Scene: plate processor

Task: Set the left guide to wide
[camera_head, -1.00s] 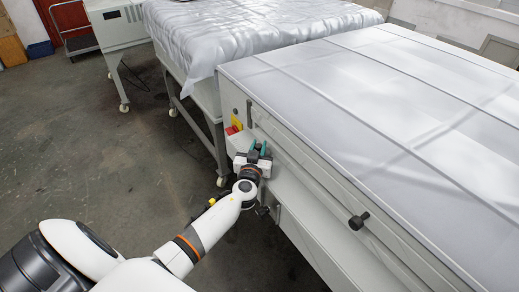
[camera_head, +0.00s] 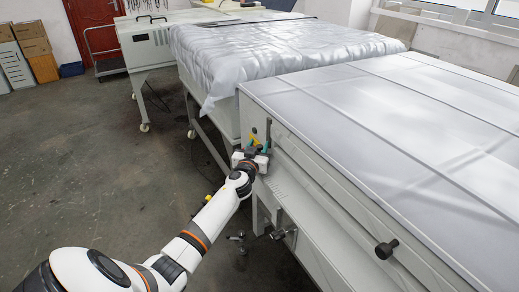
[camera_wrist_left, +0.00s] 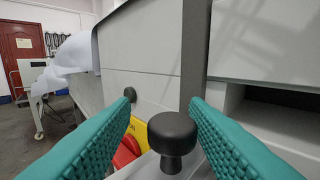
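The left guide's black mushroom-shaped knob (camera_wrist_left: 173,135) stands in the left wrist view between my two green finger pads, nearer the right one. A similar black knob (camera_head: 386,249) sticks out farther right along the machine's front. My right gripper is not in view.
A red and yellow control (camera_wrist_left: 128,150) sits just behind the fingers. A small dark knob (camera_wrist_left: 130,94) is on the panel. A dark vertical strip (camera_wrist_left: 194,50) rises beside the right finger. The grey floor (camera_head: 110,180) at left is clear.

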